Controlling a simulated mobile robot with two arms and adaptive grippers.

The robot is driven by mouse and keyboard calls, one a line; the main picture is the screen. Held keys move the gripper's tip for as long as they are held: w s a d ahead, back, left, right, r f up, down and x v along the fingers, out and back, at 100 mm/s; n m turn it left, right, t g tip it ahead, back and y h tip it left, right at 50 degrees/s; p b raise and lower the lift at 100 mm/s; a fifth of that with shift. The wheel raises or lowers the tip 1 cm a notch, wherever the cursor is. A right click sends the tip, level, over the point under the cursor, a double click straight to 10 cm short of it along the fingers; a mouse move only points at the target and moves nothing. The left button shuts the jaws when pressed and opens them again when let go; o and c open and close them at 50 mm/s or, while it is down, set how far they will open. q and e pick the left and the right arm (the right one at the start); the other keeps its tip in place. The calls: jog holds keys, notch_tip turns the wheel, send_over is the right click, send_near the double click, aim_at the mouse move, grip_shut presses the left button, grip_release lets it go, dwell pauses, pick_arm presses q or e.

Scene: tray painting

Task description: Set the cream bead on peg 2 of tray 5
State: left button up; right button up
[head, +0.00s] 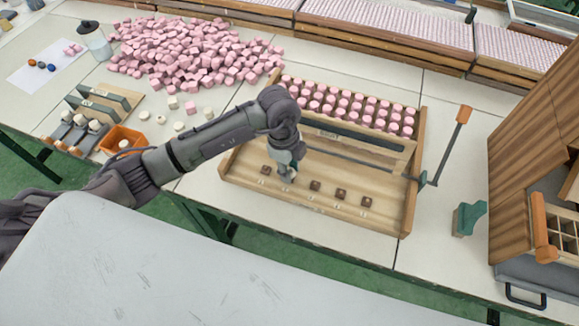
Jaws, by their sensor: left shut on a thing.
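A wooden tray (330,213) stands on the table, with a row of small dark brown pegs or blocks along its near part. Its first block from the left (265,170) and the middle one (315,185) show clearly. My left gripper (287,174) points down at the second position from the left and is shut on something. Whatever it holds is mostly hidden by the fingers, so I cannot tell its colour or whether it touches the peg. The tray number is too small to read. My right gripper is not in view.
A heap of pink blocks (190,50) lies at the back left. Loose cream pieces (178,127) and an orange box (121,138) stand left. An orange-handled lever (463,115) rises right of the tray, beside a wooden cabinet (525,165).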

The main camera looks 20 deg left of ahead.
pick_arm(q)
jog(key=shift+f, duration=0.2)
dwell(0.5)
jog(key=o, duration=1.4)
jog(key=shift+c, duration=0.2)
jog(key=shift+r+p, duration=2.65)
jog(key=shift+r, duration=0.4)
